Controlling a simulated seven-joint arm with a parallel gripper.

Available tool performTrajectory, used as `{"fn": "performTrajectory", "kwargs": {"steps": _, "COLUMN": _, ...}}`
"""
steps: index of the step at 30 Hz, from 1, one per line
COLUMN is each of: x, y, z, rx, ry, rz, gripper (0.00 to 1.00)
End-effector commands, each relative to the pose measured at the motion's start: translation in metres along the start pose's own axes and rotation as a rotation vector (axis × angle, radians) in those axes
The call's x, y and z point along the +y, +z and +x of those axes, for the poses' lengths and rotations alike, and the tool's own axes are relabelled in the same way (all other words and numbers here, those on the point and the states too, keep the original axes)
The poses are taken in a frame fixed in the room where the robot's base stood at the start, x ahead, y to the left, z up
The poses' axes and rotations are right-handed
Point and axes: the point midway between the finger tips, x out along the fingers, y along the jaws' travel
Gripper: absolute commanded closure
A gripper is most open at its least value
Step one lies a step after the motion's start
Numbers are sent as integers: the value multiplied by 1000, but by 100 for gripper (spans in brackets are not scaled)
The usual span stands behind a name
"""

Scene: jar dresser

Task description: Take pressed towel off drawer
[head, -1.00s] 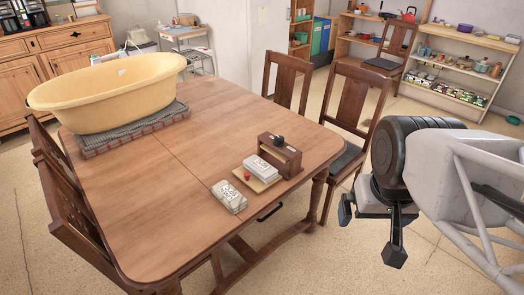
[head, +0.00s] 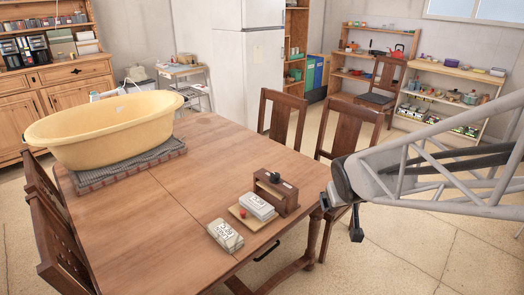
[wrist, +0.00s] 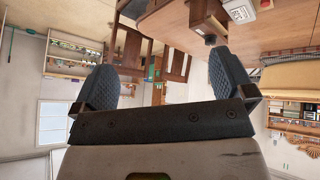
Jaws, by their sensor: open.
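A small wooden box (head: 291,194) with a black knob on top stands near the table's right edge. A shallow light-wood drawer or tray (head: 242,217) with a red knob projects from its front. A whitish, labelled packet (head: 258,206), perhaps the pressed towel, lies on it. A second labelled packet (head: 226,235) lies on the tabletop to the left. My gripper (head: 341,217) is right of the box, beyond the table edge, apart from everything. In the wrist view my gripper (wrist: 165,82) is open and empty, with the box (wrist: 207,18) and a packet (wrist: 240,10) upside down at the top.
The wooden table (head: 165,215) holds a large yellow tub (head: 105,130) on a grey mat (head: 130,168) at its far left. Chairs (head: 345,125) stand along its far right side. Between the tub and the packets the tabletop is clear. Shelves (head: 445,95) line the back wall.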

Motion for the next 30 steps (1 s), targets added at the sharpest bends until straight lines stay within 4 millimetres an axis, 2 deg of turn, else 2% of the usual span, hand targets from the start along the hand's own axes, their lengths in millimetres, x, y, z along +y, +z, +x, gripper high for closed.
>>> {"fn": "performTrajectory", "kwargs": {"steps": 1, "x": -2, "y": -8, "z": 15, "rx": 21, "ry": -4, "rz": -17, "gripper": 0}}
{"fn": "performTrajectory", "kwargs": {"steps": 6, "x": -10, "y": -34, "z": 59, "rx": 113, "ry": -28, "rz": -73, "gripper": 0}}
{"fn": "performTrajectory", "kwargs": {"steps": 15, "x": -36, "y": -68, "z": 135, "rx": 269, "ry": -117, "rz": -169, "gripper": 0}}
{"fn": "performTrajectory", "kwargs": {"steps": 23, "x": -70, "y": -80, "z": 198, "rx": 395, "ry": -240, "rz": -236, "gripper": 0}}
{"fn": "performTrajectory", "kwargs": {"steps": 30, "x": -108, "y": -77, "z": 250, "rx": 501, "ry": -389, "rz": -279, "gripper": 0}}
